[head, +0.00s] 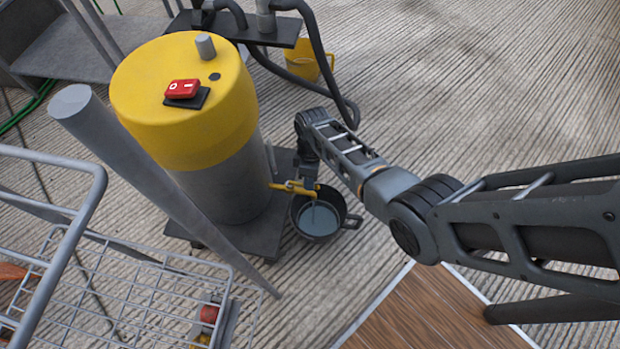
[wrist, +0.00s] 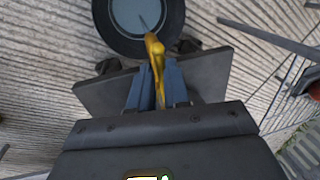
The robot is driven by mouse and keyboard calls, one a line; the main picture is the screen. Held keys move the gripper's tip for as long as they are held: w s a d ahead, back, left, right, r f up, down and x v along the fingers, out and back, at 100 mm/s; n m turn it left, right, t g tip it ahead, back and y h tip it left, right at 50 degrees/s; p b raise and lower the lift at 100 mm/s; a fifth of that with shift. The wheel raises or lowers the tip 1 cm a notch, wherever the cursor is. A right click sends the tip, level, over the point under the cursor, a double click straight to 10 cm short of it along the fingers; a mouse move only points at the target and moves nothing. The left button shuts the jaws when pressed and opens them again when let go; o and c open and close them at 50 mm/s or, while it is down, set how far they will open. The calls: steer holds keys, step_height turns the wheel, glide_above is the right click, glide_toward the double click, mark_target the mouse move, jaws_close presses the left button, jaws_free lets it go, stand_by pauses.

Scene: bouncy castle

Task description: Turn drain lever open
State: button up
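The drain lever (head: 293,187) is a yellow handle low on the side of a grey drum with a yellow top (head: 185,100). In the head view it points right, over a round dark pan (head: 318,236) with grey-blue liquid in it. A thin pale streak runs down into the pan. My gripper (wrist: 157,68) has its two blue-grey fingers on either side of the yellow lever (wrist: 157,62) in the wrist view, with no clear gap. In the head view my gripper (head: 309,180) reaches down to the lever from above; its fingertips are hard to make out there.
The drum stands on a dark base plate (head: 180,229). A grey slanted pole (head: 150,180) and a wire cart (head: 130,290) are at the left. Black hoses (head: 335,90) and a yellow bucket (head: 305,62) are behind.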

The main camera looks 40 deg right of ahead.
steer(key=o, duration=0.4)
steer(key=shift+c, duration=0.2)
step_height(320, 180, up, 8)
steer(key=d+p, duration=0.1)
steer(key=p, duration=0.1)
steer(key=shift+w+f+p, duration=0.2)
steer(key=shift+w+p, duration=0.15)
steer(key=shift+w, duration=0.1)
steer(key=shift+d, duration=0.1)
steer(key=s+a+m+t+h+p, duration=0.25)
steer(key=s+a+t+p, duration=0.2)
steer(key=s, duration=0.95)
steer(key=s+a+r+m+t+p, duration=0.1)
steer(key=s+a+r+m+t, duration=0.2)
steer(key=s+r, duration=0.35)
steer(key=s+a+r+m+t+p, duration=0.1)
steer(key=s+r+t, duration=0.3)
steer(key=r, duration=1.5)
steer(key=s+r+m+t+p, duration=0.1)
steer(key=s+r+t+p, duration=0.3)
steer(key=r, duration=1.5)
steer(key=s+t, duration=0.1)
steer(key=s, duration=0.3)
steer(key=shift+a+y, duration=0.35)
